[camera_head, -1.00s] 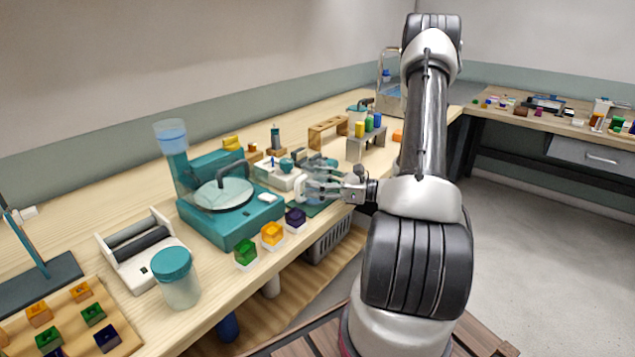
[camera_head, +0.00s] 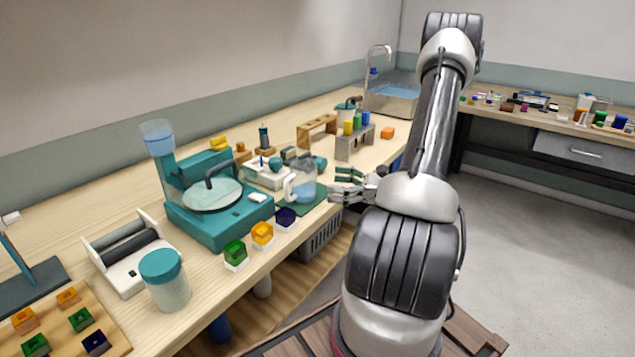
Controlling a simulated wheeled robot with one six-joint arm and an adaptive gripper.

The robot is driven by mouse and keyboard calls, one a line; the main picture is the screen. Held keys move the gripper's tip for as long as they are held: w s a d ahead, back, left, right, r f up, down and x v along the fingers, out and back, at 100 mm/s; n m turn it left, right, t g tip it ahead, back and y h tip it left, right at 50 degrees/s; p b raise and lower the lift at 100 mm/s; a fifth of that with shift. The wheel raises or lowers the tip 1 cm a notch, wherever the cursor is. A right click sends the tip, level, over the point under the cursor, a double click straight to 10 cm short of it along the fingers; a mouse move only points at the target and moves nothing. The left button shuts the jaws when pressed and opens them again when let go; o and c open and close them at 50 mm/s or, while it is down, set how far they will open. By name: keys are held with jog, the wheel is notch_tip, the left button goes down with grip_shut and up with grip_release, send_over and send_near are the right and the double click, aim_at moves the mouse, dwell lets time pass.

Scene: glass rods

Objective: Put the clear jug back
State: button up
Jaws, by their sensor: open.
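The clear jug (camera_head: 304,186) stands upright on a green mat (camera_head: 318,205) near the bench's front edge. It has a pale handle on its left side and bluish liquid inside. My gripper (camera_head: 343,184) is open and empty just right of the jug. Its fingers point left toward the jug, with a small gap between them.
A teal machine (camera_head: 215,205) with a round lid stands left of the jug. Green, orange and dark blue blocks (camera_head: 262,234) line the front edge. A grey rack with coloured vials (camera_head: 354,142) and a wooden stand (camera_head: 317,128) are behind. A sink (camera_head: 392,98) is at the back.

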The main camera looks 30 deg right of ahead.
jog(key=s+a+r+n+g+h, duration=0.2)
jog(key=s+a+r+n+g, duration=0.8)
jog(key=a+n+g, duration=0.3)
jog(key=s+d+r+n+t+h, duration=0.1)
jog(key=s+r+n+t+h, duration=0.3)
jog(key=s+r+n+h, duration=0.3)
notch_tip(320, 180, up, 3)
jog(key=n+h, duration=0.3)
jog(key=n, duration=0.4)
jog(key=shift+d+r, duration=0.15)
jog(key=shift+d, duration=0.25)
jog(key=shift+s, duration=0.1)
